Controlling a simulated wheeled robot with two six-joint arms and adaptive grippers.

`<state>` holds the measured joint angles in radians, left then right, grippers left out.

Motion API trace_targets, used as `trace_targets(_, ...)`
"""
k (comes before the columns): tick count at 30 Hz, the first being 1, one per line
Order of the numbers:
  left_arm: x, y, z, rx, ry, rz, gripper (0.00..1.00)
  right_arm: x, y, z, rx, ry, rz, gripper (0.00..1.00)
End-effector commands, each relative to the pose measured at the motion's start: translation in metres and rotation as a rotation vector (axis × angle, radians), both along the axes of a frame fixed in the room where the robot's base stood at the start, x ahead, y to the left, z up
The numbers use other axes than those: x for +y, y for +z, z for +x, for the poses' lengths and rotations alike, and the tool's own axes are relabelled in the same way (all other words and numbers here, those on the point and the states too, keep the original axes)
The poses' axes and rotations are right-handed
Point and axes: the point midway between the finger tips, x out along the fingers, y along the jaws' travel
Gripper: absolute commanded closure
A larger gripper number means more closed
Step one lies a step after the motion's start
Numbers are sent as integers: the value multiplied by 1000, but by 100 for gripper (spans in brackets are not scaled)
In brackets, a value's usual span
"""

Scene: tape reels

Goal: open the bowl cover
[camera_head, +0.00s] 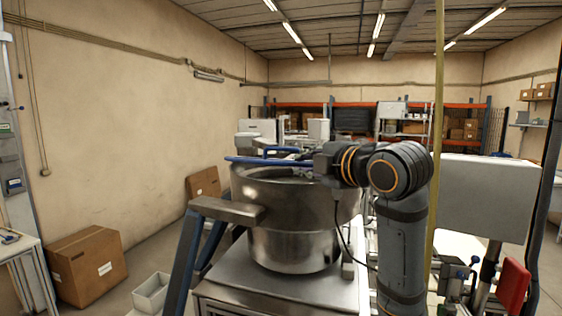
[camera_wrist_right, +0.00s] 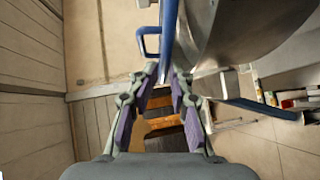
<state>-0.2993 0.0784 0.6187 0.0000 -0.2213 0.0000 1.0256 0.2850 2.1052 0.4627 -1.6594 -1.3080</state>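A large steel bowl (camera_head: 292,248) stands on a metal-topped stand (camera_head: 225,292). A wide steel drum-like part (camera_head: 290,200) sits above it, with blue bars (camera_head: 262,161) along its top. I cannot tell where the cover ends and the bowl begins. My right gripper (camera_head: 318,163) is at the top of this part, mostly hidden behind its wrist. In the right wrist view, its purple-padded fingers (camera_wrist_right: 162,84) are apart, with a blue bar (camera_wrist_right: 168,38) running up from between their tips. Contact cannot be told. The curved steel side (camera_wrist_right: 225,35) is close on the right. My left gripper is out of view.
A grey bar on blue legs (camera_head: 228,210) stands at the front left of the bowl. A yellowish pole (camera_head: 437,120) rises right of my arm, before a pale panel (camera_head: 490,198). Cardboard boxes (camera_head: 88,266) lie on the left floor.

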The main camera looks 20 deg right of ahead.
Motion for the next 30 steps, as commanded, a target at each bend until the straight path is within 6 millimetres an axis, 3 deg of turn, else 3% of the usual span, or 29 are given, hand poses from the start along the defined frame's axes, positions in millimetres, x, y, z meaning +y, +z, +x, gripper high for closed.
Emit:
trace_targets(3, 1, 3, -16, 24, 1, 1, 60, 5, -2, 17, 5, 4, 5, 80)
trace_targets(7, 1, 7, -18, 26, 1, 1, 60, 10, -6, 45, 5, 3, 5, 80)
trace_targets(15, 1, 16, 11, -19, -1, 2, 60, 19, -13, 89, 3, 2, 4, 80)
trace_targets(20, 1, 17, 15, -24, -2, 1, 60, 20, -15, 98, 0, 0, 2, 80)
trace_targets(26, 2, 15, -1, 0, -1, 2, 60, 20, -15, 98, 0, 0, 2, 80)
trace_targets(30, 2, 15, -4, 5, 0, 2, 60, 20, -15, 98, 0, 0, 2, 98)
